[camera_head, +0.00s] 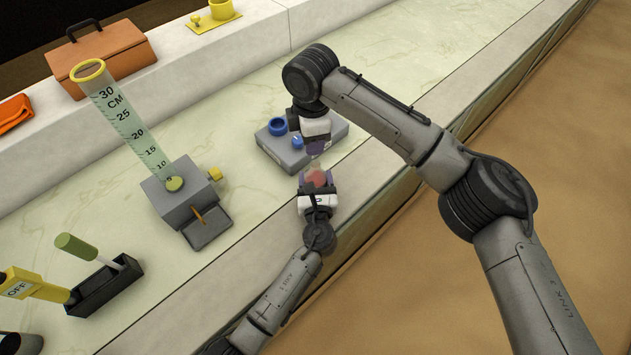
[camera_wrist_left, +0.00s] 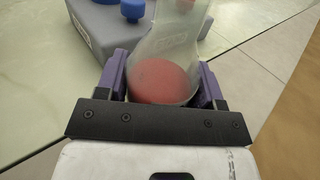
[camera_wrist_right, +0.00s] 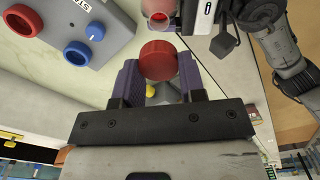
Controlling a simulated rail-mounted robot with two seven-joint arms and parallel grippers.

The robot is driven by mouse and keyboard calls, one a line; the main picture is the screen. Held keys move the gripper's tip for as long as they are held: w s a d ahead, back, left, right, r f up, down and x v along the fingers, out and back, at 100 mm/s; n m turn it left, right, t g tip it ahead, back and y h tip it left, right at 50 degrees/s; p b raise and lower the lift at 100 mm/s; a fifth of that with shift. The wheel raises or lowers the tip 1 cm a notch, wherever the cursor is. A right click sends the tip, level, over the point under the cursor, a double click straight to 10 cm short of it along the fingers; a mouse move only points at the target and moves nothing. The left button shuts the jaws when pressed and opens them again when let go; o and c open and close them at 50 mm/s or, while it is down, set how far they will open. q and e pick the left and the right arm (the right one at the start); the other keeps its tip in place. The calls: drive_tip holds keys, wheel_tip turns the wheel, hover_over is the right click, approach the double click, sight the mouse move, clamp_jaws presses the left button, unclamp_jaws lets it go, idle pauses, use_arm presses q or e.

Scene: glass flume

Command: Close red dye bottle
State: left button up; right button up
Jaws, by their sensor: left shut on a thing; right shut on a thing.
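The red dye bottle is a clear flask with red liquid in its lower part. My left gripper (camera_wrist_left: 160,88) is shut around the bottle (camera_wrist_left: 168,75), whose neck runs out of the top of the left wrist view. In the head view, my left gripper (camera_head: 317,181) holds it just below my right gripper (camera_head: 315,150). In the right wrist view, my right gripper (camera_wrist_right: 160,75) is shut on a round red cap (camera_wrist_right: 158,62). The bottle (camera_wrist_right: 158,8) is at the top edge there, apart from the cap in the picture. The cap is hidden in the head view.
A grey block (camera_head: 330,135) with a blue ring and a blue knob sits close by; the right wrist view also shows a red ring (camera_wrist_right: 24,20) on it. A scaled cylinder (camera_head: 125,120) on a grey stand is to the left. Pale counter lies between.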

sight(313, 165)
use_arm(q)
drive_tip(key=shift+c, duration=0.5)
use_arm(e)
drive_tip(key=shift+f, duration=2.55)
drive_tip(key=shift+f, duration=0.1)
drive_tip(key=shift+f, duration=0.75)
drive_tip(key=shift+f, duration=0.55)
